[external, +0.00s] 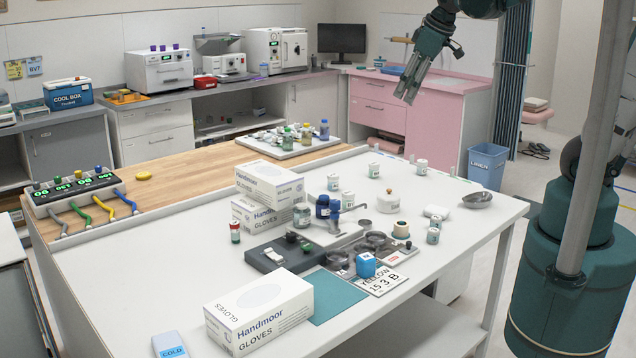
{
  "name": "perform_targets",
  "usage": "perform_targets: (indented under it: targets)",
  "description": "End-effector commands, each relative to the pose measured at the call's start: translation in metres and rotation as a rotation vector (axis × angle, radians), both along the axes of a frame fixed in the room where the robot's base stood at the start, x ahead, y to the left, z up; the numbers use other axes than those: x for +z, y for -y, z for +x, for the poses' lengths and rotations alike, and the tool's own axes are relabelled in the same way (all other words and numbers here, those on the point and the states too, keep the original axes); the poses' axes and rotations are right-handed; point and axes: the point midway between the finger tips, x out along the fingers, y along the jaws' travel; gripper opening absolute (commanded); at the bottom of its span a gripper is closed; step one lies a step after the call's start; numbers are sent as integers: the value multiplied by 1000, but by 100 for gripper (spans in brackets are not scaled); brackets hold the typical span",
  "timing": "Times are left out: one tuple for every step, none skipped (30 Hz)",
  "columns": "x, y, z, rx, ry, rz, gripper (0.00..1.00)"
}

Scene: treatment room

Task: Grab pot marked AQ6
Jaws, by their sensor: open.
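Several small white labelled pots stand on the white table (130,262): one at the left (333,182), one just in front of it (347,200), one further back (374,169), one at the back right (421,167) and one at the front right (433,236). Their labels are too small to read, so I cannot tell which is AQ6. My gripper (404,97) is open and empty. It hangs high in the upper right part of the picture, apart from all the pots, with its fingers pointing down and left.
Glove boxes (258,312) stand at the front and left. Blue bottles (322,206), a dark scale (283,258), metal dishes (376,239), a blue cube (365,265) and a round white lidded jar (388,203) crowd the middle. A metal scoop (478,199) lies near the right edge.

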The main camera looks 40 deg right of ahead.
Motion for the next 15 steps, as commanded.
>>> perform_targets:
  targets:
    - [0,1,10,15,-7,-8,45]
    - [0,1,15,26,-12,-13,45]
    - [-1,2,21,40,-19,-20,45]
    - [-2,3,26,51,-24,-25,45]
    - [-2,3,31,62,-30,-31,45]
    - [-4,4,37,75,-36,-36,45]
    - [-4,4,42,86,-40,-41,45]
    - [-5,5,47,96,-45,-46,45]
    - [-7,6,54,111,-52,-53,45]
    - [-8,6,58,120,-57,-58,45]
    - [-9,7,63,132,-62,-62,45]
    - [-10,7,70,146,-69,-68,45]
    - [-12,8,75,156,-74,-73,45]
    - [-13,9,80,168,-78,-77,45]
    - [-16,9,86,182,-85,-83,45]
